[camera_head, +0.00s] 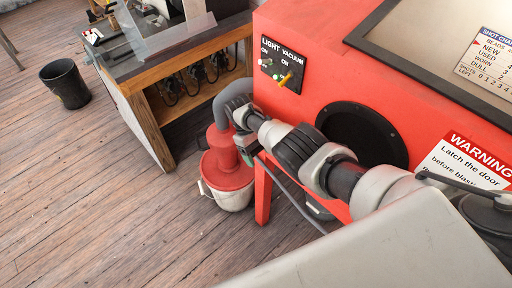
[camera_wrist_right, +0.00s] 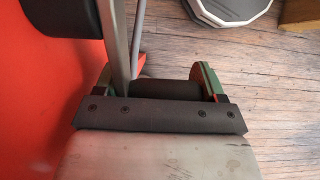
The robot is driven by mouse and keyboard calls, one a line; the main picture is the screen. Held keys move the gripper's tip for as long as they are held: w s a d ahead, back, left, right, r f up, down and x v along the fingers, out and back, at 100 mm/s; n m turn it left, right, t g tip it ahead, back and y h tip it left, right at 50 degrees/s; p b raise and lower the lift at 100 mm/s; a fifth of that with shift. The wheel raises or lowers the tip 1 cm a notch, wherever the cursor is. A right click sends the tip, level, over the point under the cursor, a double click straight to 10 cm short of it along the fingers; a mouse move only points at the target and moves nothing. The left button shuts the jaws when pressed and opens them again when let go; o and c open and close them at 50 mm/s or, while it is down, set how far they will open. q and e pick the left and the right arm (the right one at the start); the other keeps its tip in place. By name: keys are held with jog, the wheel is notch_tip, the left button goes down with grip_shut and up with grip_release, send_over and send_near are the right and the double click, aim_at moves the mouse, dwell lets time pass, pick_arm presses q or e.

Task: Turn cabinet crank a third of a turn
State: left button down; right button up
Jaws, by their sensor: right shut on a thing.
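The red cabinet (camera_head: 310,45) fills the right of the head view, and its red side fills the left of the right wrist view (camera_wrist_right: 35,110). My right arm reaches along its front, and my right gripper (camera_head: 247,154) is low beyond the cabinet's left corner. In the right wrist view my right gripper (camera_wrist_right: 160,82) is shut on the dark crank handle (camera_wrist_right: 168,90), which lies between its green-edged fingers. A grey crank arm (camera_wrist_right: 114,45) runs up from beside the handle toward a dark round part (camera_wrist_right: 62,14). In the head view the crank is hidden. My left gripper is not in view.
A red-lidded bucket (camera_head: 228,175) with a grey hose (camera_head: 232,97) stands just below my right gripper. A workbench (camera_head: 160,65) is behind it. A black bin (camera_head: 65,84) stands at the far left.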

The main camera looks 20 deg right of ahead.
jog(key=shift+s+a+f, duration=0.2)
jog(key=shift+a+f, duration=0.1)
jog(key=o, duration=1.1)
jog(key=shift+a+r, duration=0.1)
jog(key=shift+w+r, duration=0.1)
jog(key=shift+r, duration=0.1)
jog(key=shift+w+r, duration=0.2)
jog(key=b+v, duration=0.2)
jog(key=v, duration=0.8)
jog(key=shift+w+b, duration=0.1)
jog(key=shift+b, duration=0.3)
